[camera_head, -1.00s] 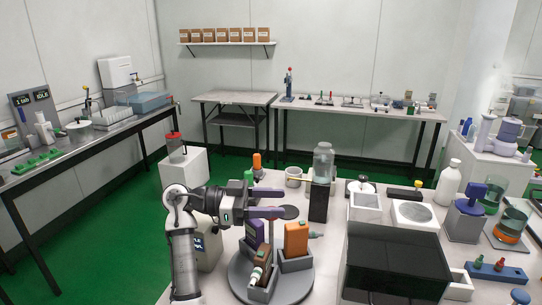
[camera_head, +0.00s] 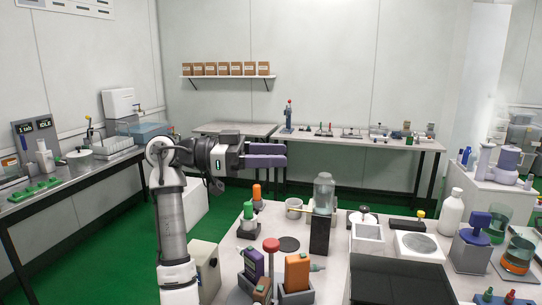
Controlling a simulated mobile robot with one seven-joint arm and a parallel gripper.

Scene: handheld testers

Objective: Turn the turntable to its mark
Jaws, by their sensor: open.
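The grey turntable (camera_head: 237,298) is at the bottom of the head view, mostly cut off by the lower edge. Its holders carry a purple tester (camera_head: 253,264), an orange tester (camera_head: 297,271) and a brown one (camera_head: 262,290). A red round knob (camera_head: 271,244) stands up among them. My gripper (camera_head: 284,155) is raised well above and behind the turntable in the picture, pointing right. It is open and empty, touching nothing. I cannot make out an alignment mark on the turntable.
A black box (camera_head: 397,280) is at right.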

